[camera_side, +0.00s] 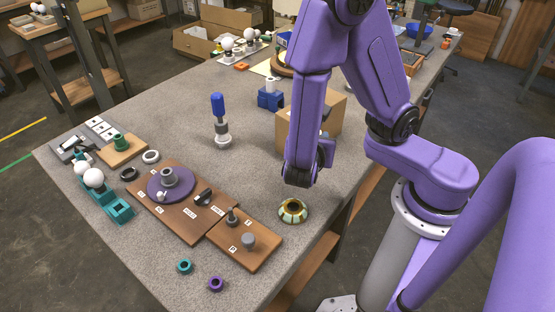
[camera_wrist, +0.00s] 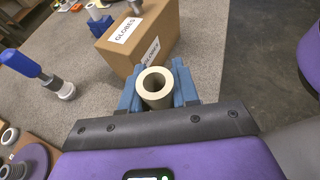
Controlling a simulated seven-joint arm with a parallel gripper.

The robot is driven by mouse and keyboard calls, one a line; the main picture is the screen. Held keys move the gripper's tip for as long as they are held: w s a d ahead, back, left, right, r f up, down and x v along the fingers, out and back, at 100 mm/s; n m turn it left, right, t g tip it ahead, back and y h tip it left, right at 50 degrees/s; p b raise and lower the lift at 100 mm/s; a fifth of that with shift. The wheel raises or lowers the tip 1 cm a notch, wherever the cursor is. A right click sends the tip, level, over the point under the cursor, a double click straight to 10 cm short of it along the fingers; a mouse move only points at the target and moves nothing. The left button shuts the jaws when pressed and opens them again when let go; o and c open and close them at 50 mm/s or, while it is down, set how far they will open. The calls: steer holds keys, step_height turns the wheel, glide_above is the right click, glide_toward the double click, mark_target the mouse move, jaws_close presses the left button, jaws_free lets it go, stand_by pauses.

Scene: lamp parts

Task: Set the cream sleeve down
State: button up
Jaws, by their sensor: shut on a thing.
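The cream sleeve (camera_wrist: 157,101) is a short hollow tube. In the wrist view its open end faces the camera, showing a round dark bore. My gripper (camera_wrist: 155,87) is shut on it, with one blue finger at its left and one at its right. In the side view my purple wrist (camera_side: 305,165) is in front of the cardboard box, and the sleeve and fingers are mostly hidden there. I cannot tell how high the sleeve is above the table.
A cardboard box (camera_wrist: 138,40) marked GLOBES is just beyond the sleeve. A blue-handled tool (camera_side: 219,115) stands to the left. A patterned ring (camera_side: 293,211) lies nearer the table edge. A brown board (camera_side: 185,215) holds several parts. The grey table (camera_side: 240,170) between tool and ring is clear.

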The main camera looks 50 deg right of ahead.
steer(key=shift+w+a+f, duration=0.1)
steer(key=shift+w+f, duration=1.6)
steer(key=shift+f, duration=0.2)
steer(key=shift+w+a+f, duration=0.15)
steer(key=shift+w+f, duration=1.5)
steer(key=shift+f, duration=0.25)
steer(key=shift+w+a+f, duration=0.1)
steer(key=shift+w+f, duration=1.6)
steer(key=shift+f, duration=0.2)
steer(key=shift+f, duration=0.1)
steer(key=o, duration=1)
